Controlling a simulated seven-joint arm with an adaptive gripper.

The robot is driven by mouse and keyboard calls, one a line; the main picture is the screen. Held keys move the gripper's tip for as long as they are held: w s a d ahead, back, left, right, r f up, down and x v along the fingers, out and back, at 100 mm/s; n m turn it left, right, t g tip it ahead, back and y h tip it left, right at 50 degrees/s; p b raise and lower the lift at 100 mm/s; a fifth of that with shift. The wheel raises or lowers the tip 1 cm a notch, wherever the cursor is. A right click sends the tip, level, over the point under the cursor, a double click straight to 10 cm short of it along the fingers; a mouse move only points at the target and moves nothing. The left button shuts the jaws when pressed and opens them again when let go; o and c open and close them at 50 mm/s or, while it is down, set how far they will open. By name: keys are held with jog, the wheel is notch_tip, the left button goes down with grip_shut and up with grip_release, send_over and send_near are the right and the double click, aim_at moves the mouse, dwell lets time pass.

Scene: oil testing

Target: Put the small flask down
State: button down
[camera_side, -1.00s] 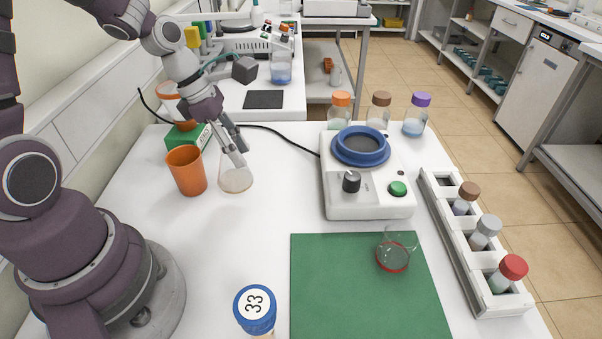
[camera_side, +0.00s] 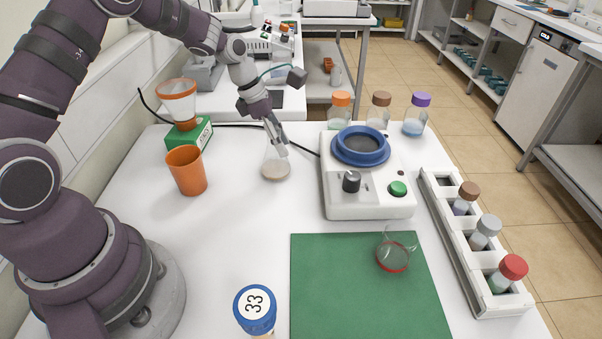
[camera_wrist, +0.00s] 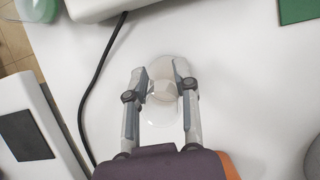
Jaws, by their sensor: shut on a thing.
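The small flask (camera_side: 275,170) is clear glass with a pale content at its bottom. It is upright, at or just above the white table, left of the white device with the blue ring. My gripper (camera_side: 280,150) comes down on it from above and is shut on its neck. In the wrist view, the flask (camera_wrist: 158,137) shows between the two fingers of my gripper (camera_wrist: 162,90). I cannot tell whether its base touches the table.
An orange cup (camera_side: 187,172) stands to the left. The white device (camera_side: 368,203) is close on the right. A green mat (camera_side: 335,285) with a glass beaker (camera_side: 394,252) lies in front. A black cable (camera_wrist: 97,75) runs beside the flask.

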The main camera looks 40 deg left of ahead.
jog(key=c, duration=0.8)
grip_release()
jog(key=shift+c, duration=0.2)
jog(key=v, duration=1.2)
jog(key=s+d+r+m+t+y, duration=0.1)
jog(key=s+d+r+m, duration=0.1)
jog(key=s+m, duration=0.5)
jog(key=s+d+r+m+t+y, duration=0.1)
jog(key=s+d+m, duration=0.4)
jog(key=m, duration=1.4)
jog(key=shift+s+d+r+m+y, duration=0.4)
jog(key=shift+s+r+y, duration=0.25)
jog(key=shift+s, duration=0.7)
